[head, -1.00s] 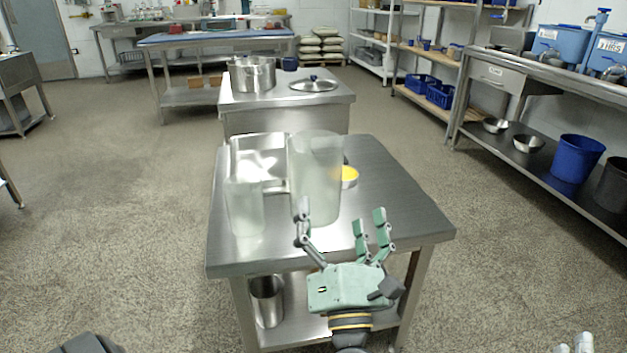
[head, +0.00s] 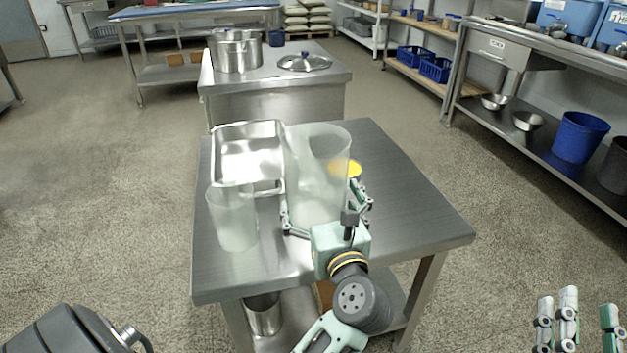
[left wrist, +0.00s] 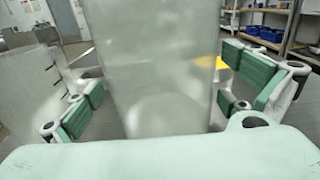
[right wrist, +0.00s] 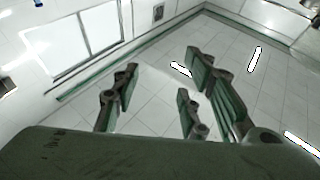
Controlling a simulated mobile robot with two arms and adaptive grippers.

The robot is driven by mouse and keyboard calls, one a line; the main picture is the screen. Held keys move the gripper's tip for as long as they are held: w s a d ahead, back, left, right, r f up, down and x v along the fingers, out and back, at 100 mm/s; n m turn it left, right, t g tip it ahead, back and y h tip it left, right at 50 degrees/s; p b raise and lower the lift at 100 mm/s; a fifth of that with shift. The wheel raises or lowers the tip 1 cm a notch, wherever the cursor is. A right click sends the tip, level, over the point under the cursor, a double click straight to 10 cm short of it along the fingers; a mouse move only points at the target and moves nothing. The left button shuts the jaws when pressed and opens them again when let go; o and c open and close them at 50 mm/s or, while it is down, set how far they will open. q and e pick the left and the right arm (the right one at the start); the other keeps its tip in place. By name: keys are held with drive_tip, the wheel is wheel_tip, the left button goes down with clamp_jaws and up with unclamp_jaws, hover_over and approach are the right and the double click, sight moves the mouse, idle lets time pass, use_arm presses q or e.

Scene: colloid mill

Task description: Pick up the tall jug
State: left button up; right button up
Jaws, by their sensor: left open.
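The tall jug (head: 318,175) is a frosted, translucent cylinder standing upright on the steel table. A shorter frosted jug (head: 232,218) stands to its left. My left gripper (head: 325,208) is at the near side of the tall jug, open, with fingers on both sides of it. In the left wrist view the tall jug (left wrist: 155,70) fills the middle between the spread green-padded fingers; whether they touch it I cannot tell. My right gripper (head: 575,318) is at the lower right of the head view, away from the table. The right wrist view shows its fingers apart and empty, pointing at the ceiling.
A steel tray (head: 248,150) lies behind the shorter jug. A yellow item (head: 352,168) sits behind the tall jug at right. The table's right side (head: 410,215) is clear. A second table beyond holds a steel pot (head: 236,52) and a lid (head: 304,63).

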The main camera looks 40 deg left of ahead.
use_arm(q)
drive_tip(key=x, duration=0.4)
drive_tip(key=shift+r+b, duration=0.3)
drive_tip(key=shift+b, duration=0.05)
drive_tip(key=shift+w+a, duration=0.35)
drive_tip(key=shift+w, duration=0.05)
use_arm(e)
drive_tip(key=r, duration=0.1)
drive_tip(key=s+r+t, duration=0.1)
drive_tip(key=r+t, duration=0.1)
drive_tip(key=shift+s+r+y, duration=0.3)
drive_tip(key=shift+s, duration=0.1)
use_arm(q)
drive_tip(key=shift+c, duration=0.5)
drive_tip(key=c, duration=0.8)
drive_tip(key=shift+r, duration=0.1)
drive_tip(key=shift+c, duration=0.2)
drive_tip(key=shift+r, duration=0.15)
use_arm(e)
drive_tip(key=shift+w+f, duration=0.1)
